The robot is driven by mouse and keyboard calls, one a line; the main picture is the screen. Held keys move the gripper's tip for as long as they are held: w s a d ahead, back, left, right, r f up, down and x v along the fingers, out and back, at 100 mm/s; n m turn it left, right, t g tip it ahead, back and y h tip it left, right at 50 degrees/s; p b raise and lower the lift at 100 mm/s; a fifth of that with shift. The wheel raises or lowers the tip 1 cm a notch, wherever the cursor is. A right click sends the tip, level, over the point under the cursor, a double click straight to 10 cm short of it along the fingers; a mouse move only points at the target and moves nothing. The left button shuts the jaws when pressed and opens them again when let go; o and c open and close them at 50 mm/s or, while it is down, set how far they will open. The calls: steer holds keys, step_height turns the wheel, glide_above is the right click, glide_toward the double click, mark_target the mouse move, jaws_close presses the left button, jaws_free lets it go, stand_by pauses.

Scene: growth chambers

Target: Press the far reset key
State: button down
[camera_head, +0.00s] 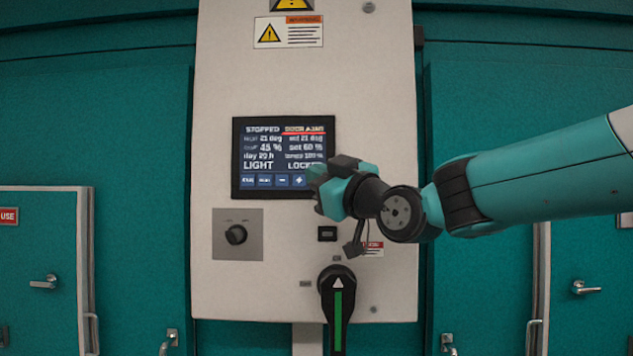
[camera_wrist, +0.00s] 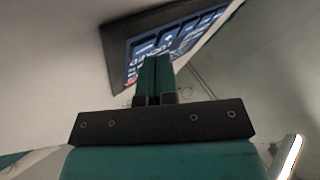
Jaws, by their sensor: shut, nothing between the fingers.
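A dark touch screen (camera_head: 284,157) is set in the pale control panel (camera_head: 305,285). It reads STOPPED, DOOR AJAR underlined in red, LIGHT and LOCKED. A row of blue keys (camera_head: 265,181) runs along its bottom; minus and plus signs show on two, and the other labels are too small to read surely. I cannot tell which key is the reset key. My gripper (camera_head: 318,180) is in front of the screen's lower right corner and hides part of it. In the wrist view its teal fingers (camera_wrist: 154,66) are shut and empty, overlapping the screen (camera_wrist: 150,50); contact cannot be told.
Below the screen are a rotary knob (camera_head: 236,234), a small black display or button (camera_head: 327,233) and a large black handle (camera_head: 337,305) with a green stripe. Teal chamber walls with door handles (camera_head: 44,282) flank the panel. My arm reaches in from the right.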

steer(key=shift+w, duration=0.25)
stand_by(0.4)
steer(key=shift+s+b, duration=0.75)
steer(key=shift+b, duration=0.05)
steer(key=s+b, duration=0.3)
steer(key=s, duration=0.2)
steer(key=shift+a, duration=0.1)
stand_by(0.5)
